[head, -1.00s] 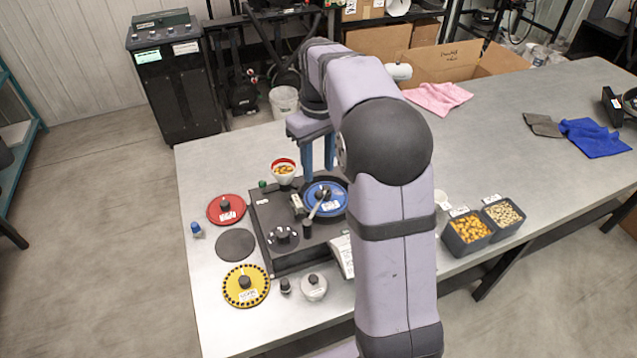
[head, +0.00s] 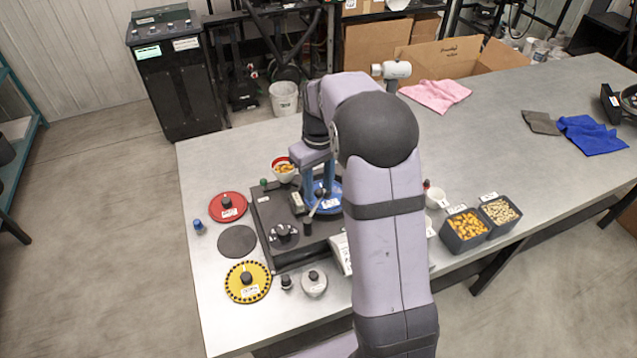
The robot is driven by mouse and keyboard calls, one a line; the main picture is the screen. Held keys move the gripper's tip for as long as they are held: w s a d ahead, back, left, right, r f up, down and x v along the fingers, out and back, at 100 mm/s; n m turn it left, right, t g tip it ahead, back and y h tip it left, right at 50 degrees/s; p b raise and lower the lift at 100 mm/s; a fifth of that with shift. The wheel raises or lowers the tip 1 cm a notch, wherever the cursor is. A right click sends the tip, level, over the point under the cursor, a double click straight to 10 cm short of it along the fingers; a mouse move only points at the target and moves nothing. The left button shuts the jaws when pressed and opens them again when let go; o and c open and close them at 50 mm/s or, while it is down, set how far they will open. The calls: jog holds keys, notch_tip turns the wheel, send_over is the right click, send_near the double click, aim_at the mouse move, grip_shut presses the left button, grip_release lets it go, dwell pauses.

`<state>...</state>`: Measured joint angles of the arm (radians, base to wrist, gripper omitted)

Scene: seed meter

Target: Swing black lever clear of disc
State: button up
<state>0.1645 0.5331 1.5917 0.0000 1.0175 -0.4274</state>
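The blue disc (head: 331,208) lies on the dark seed meter base (head: 264,222), with a white label on it. The lever (head: 312,213) reaches from the disc's middle over its lower left edge and ends in a black knob (head: 307,228). My gripper (head: 319,192) points down over the disc, with its two blue fingers apart and nothing seen between them. The fingertips are close to the disc's hub end of the lever; I cannot tell whether they touch it. My arm hides the disc's right edge.
A red disc (head: 228,206), a dark round pad (head: 237,241) and a yellow disc (head: 248,282) lie left of the base. A bowl of yellow seeds (head: 284,170) stands behind it. Seed bins (head: 465,230) stand at right.

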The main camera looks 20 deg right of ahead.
jog(key=shift+c, duration=0.6)
grip_shut()
jog(key=shift+s+d+m, duration=0.25)
jog(key=shift+m, duration=0.35)
jog(key=shift+s+d+m, duration=0.25)
jog(key=shift+m, duration=0.35)
jog(key=s+m, duration=0.1)
jog(key=s+d+m, duration=0.1)
jog(key=m, duration=0.1)
jog(key=shift+r, duration=0.1)
jog(key=shift+s+d+m, duration=0.1)
jog(key=shift+s+m, duration=0.7)
jog(key=shift+m, duration=0.65)
jog(key=shift+s+d+m, duration=0.1)
jog(key=shift+s+m, duration=0.7)
jog(key=shift+m, duration=0.65)
